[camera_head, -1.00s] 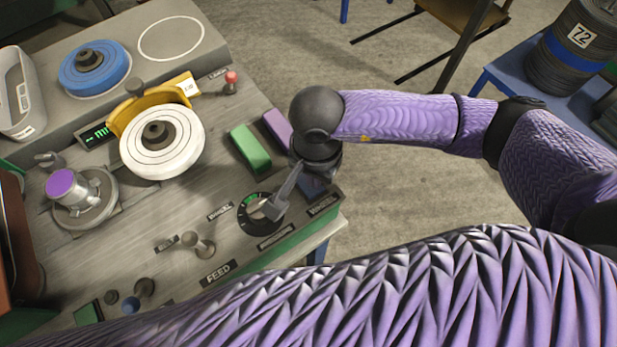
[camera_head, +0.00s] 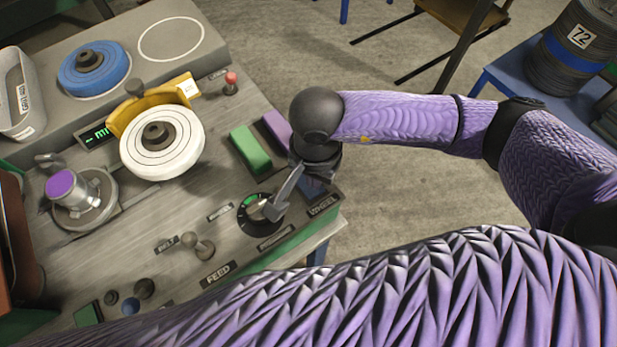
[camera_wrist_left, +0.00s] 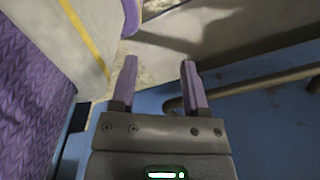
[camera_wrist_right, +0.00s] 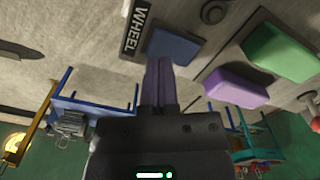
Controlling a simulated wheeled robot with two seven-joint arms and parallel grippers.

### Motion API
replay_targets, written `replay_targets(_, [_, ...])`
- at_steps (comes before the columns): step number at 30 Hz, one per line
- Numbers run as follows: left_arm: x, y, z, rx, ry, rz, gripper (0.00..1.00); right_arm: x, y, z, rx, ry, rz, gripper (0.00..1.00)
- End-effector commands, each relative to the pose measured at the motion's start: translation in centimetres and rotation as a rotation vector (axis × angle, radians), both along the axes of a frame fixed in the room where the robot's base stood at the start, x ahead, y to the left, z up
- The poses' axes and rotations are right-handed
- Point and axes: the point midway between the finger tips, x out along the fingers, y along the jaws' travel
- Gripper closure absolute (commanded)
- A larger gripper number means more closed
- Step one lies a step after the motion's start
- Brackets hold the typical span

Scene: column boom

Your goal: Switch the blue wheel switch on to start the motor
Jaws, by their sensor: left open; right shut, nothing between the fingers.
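The blue wheel switch (camera_wrist_right: 176,47) is a blue rocker beside the WHEEL label (camera_wrist_right: 135,27) in the right wrist view. In the head view the switch (camera_head: 313,187) shows in part below my right gripper (camera_head: 314,160). My right gripper (camera_wrist_right: 158,65) is shut and empty. Its fingertips overlap the near edge of the switch in the right wrist view; I cannot tell whether they touch it. My left gripper (camera_wrist_left: 157,72) is open and empty, in the left wrist view only, with blue surface and a rail beyond it.
Green (camera_head: 250,149) and purple (camera_head: 277,129) rockers lie close beside the switch. A dial (camera_head: 262,211) with a tall grey lever stands to its left. The white wheel (camera_head: 161,142) and blue wheel (camera_head: 94,68) are farther left.

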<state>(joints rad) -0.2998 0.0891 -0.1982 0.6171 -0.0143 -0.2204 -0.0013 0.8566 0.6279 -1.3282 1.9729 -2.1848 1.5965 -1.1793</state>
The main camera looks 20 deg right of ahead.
Motion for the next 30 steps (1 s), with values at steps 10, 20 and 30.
replay_targets(10, [-0.1, 0.6, 0.0, 0.01, 0.002, -0.003, 0.41, 0.0, 0.0, 0.0, 0.0, 0.0, 0.0, 1.0])
replay_targets(20, [-0.1, 0.1, -0.2, 0.002, 0.003, 0.001, 0.41, 0.0, 0.0, -0.2, 0.0, 0.0, 0.0, 1.0])
replay_targets(30, [-0.1, -0.4, -0.8, -0.006, 0.003, 0.004, 0.41, 0.0, 0.0, -0.7, 0.0, 0.0, 0.0, 1.0])
